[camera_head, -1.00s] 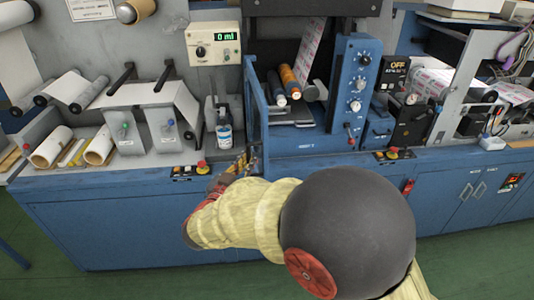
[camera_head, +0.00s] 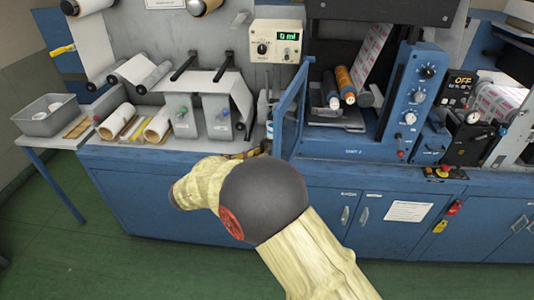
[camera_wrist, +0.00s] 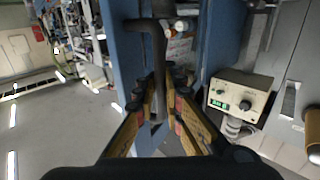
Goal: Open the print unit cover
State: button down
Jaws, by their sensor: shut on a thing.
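The print unit cover (camera_head: 287,110) is a blue framed panel at the left side of the blue print unit. It stands swung out from the unit's front, and the rollers inside show. In the wrist view the blue cover edge (camera_wrist: 122,45) runs up beside a dark handle (camera_wrist: 159,72). My gripper (camera_wrist: 166,88) is shut on this handle, with a finger on each side of it. In the head view my gripper (camera_head: 258,151) is mostly hidden behind my arm, at the cover's lower end.
A cream control box (camera_head: 276,41) with a green display is on the wall left of the unit. A spray bottle (camera_head: 268,127) stands close to the cover. White rolls (camera_head: 118,121) lie on the left counter. Green floor (camera_head: 130,255) is clear in front of the blue cabinets.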

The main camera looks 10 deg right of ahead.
dwell(0.3)
jog(key=c, duration=2)
grip_release()
jog(key=shift+o, duration=0.2)
jog(key=shift+a, duration=0.1)
jog(key=v, duration=1.2)
